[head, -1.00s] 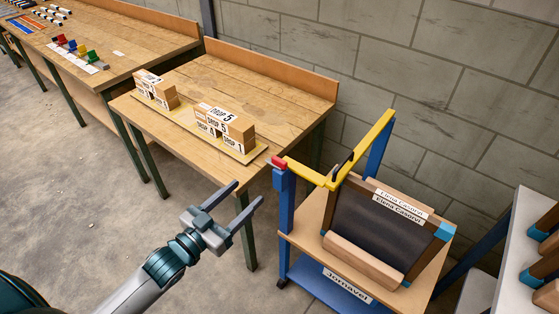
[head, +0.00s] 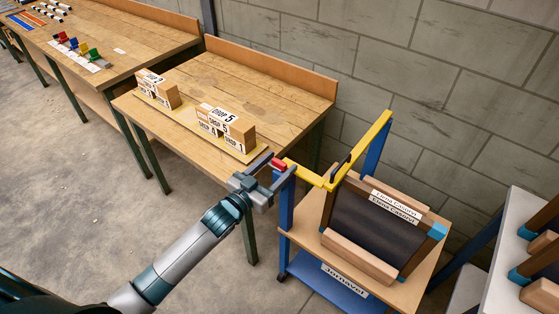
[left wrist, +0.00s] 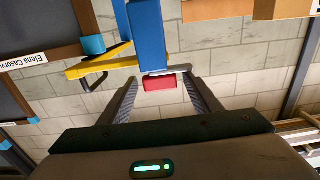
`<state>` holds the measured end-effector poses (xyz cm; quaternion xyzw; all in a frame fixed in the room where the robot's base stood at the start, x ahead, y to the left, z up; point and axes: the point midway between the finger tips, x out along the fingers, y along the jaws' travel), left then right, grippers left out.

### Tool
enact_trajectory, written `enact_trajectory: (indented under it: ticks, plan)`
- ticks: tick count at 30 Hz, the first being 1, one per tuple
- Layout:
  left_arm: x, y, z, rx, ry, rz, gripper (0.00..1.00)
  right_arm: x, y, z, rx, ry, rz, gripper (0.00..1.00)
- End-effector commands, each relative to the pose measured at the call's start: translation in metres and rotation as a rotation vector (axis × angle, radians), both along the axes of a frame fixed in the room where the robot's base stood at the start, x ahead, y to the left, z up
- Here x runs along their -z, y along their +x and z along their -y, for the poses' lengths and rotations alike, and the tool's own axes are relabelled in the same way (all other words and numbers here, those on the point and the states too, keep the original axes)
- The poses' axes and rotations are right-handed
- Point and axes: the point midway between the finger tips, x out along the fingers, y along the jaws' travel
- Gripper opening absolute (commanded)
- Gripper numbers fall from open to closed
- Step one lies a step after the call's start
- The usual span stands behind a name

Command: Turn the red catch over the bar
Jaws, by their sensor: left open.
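The red catch (head: 278,164) sits at the top of the blue post (head: 286,205), at the near left end of the yellow bar (head: 345,160). My left gripper (head: 274,168) is open, with its fingers at the catch. In the left wrist view the red catch (left wrist: 159,82) lies between the two open fingertips (left wrist: 158,88), with gaps on both sides. The yellow bar (left wrist: 88,69) and blue post (left wrist: 147,35) also show there. I cannot tell whether the catch lies over the bar. My right gripper is not in view.
The bar belongs to a blue-framed cart with a wooden shelf (head: 308,240) and a dark framed panel (head: 368,225) labelled Elena Casorvi. A wooden table (head: 260,85) with boxes marked DROP (head: 225,125) stands behind left. A white-topped rack (head: 505,250) is at right.

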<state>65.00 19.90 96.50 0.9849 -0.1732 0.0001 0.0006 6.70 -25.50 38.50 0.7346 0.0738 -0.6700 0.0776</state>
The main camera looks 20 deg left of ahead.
Motion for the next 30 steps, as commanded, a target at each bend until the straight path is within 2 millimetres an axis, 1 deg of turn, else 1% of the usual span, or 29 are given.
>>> enact_trajectory:
  ticks: [5, 14, 15, 17, 18, 19, 30]
  plan:
    - [-0.0003, 0.0088, 0.0029, 0.0, 0.001, 0.0, 0.58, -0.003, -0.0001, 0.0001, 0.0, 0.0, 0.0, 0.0]
    - [0.0003, 0.0095, 0.0032, 0.0, 0.001, -0.001, 0.58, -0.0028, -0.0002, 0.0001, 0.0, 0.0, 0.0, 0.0]
    - [0.0003, 0.0095, 0.0032, 0.0, 0.001, -0.001, 0.48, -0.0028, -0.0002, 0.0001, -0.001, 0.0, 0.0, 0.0]
    - [0.0002, 0.0094, 0.0032, 0.0, 0.001, -0.001, 0.34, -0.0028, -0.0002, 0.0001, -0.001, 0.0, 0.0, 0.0]
    - [0.0003, 0.0094, 0.0032, 0.0, 0.001, -0.001, 0.24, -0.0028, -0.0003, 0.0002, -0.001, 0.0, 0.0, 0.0]
    - [0.0002, 0.0094, 0.0032, 0.0, 0.001, -0.001, 0.17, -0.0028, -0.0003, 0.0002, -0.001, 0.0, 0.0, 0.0]
    - [0.0009, 0.0094, 0.0028, 0.017, 0.004, -0.001, 0.17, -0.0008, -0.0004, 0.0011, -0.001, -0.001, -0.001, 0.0]
